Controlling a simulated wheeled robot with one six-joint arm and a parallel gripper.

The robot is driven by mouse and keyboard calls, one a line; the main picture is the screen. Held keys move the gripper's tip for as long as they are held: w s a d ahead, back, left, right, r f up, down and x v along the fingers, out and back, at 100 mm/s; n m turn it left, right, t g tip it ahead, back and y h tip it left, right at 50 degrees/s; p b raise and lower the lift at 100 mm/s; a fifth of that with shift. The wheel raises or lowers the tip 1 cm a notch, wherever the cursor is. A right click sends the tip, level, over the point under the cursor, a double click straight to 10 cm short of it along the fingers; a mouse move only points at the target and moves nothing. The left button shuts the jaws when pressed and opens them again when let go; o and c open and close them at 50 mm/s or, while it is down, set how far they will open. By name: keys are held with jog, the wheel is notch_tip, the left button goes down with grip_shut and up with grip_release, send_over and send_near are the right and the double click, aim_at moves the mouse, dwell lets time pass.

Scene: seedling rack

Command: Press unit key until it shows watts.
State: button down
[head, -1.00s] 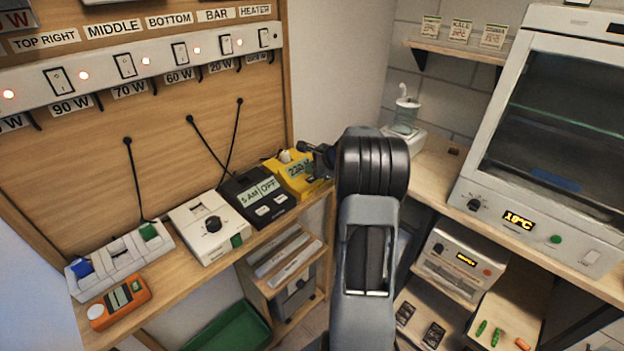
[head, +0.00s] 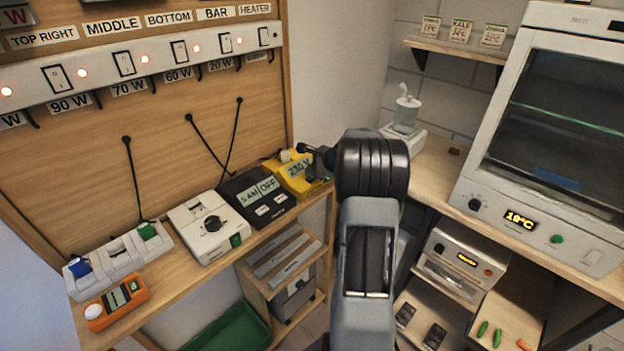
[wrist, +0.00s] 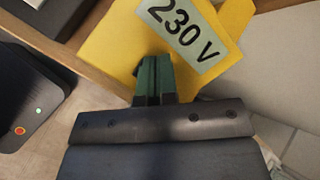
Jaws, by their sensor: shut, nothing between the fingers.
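The yellow meter (head: 302,188) stands at the right end of the wooden shelf, and its display (head: 297,170) reads 230 V. In the wrist view the yellow meter (wrist: 115,58) fills the upper middle, with the 230 V display (wrist: 183,35) at the top. My gripper (head: 308,150) is at the meter's right side in the head view. In the wrist view my gripper's green fingers (wrist: 153,68) are shut and empty, over the yellow face just below the display. I see no unit key; the fingers cover part of the face. Whether they touch it I cannot tell.
A black timer (head: 257,194) showing 5 AM and OFF stands left of the meter. Further left are a white dial box (head: 208,226), a socket strip (head: 118,258) and an orange device (head: 118,301). A glass-fronted cabinet (head: 475,206) stands on the right bench.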

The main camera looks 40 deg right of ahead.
jog(key=shift+f+b, duration=0.3)
jog(key=shift+f, duration=0.05)
dwell(0.4)
jog(key=shift+r, duration=0.2)
jog(key=shift+r+p, duration=0.55)
jog(key=shift+p, duration=0.05)
jog(key=shift+r+p, duration=1.95)
jog(key=shift+r, duration=0.6)
